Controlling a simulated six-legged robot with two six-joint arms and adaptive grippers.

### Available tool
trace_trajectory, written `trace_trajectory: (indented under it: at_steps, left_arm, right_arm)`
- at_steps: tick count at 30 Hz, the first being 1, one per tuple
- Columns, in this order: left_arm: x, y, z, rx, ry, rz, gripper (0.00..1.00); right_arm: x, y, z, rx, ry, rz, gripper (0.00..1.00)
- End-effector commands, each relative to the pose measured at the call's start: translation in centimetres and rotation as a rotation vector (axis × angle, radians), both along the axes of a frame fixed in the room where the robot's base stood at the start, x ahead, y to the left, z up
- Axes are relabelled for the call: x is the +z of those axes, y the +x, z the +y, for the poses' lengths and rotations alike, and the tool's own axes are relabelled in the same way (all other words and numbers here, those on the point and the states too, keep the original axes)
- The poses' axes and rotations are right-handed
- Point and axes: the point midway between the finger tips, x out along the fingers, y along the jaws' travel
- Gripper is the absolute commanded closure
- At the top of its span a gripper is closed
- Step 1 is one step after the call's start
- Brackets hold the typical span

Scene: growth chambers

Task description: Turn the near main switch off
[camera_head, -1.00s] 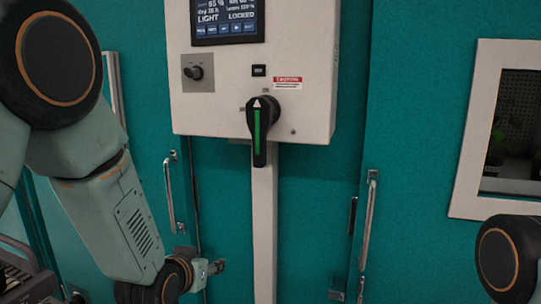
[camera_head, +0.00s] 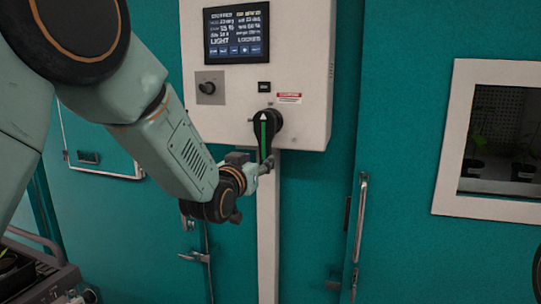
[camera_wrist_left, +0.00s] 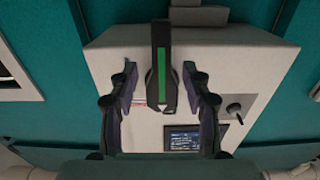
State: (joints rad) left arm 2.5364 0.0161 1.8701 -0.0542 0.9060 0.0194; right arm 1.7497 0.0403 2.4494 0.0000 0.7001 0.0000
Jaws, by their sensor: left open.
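The main switch (camera_head: 264,130) is a black rotary handle with a green stripe, on the front of a white control box (camera_head: 313,70). Its handle stands upright, with a white arrow mark at the top. My left gripper (camera_head: 268,170) is at the lower end of the handle in the head view. In the left wrist view the switch (camera_wrist_left: 161,75) lies between the two open fingers of my left gripper (camera_wrist_left: 160,108), with a gap on each side. The box's screen (camera_wrist_left: 183,139) shows beyond the fingers. My right gripper is not in view.
The box has a lit display (camera_head: 236,32), a small knob (camera_head: 207,88) and a caution label (camera_head: 289,98). Teal chamber doors with metal handles (camera_head: 360,218) flank it. A white-framed window (camera_head: 445,150) with plants is at the right.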

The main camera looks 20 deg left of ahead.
Motion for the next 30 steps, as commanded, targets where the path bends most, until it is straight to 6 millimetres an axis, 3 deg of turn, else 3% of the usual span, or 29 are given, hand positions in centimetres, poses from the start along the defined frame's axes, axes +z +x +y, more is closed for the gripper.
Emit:
trace_trajectory:
  at_steps: [15, 30]
  left_arm:
    - [0.1, 6.4, -0.1, 0.001, -0.001, 0.001, 0.52]
    - [0.0, 7.4, -0.4, -0.001, -0.001, 0.001, 0.52]
  right_arm:
    - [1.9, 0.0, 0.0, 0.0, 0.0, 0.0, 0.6]
    - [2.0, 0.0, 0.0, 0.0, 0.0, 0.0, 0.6]
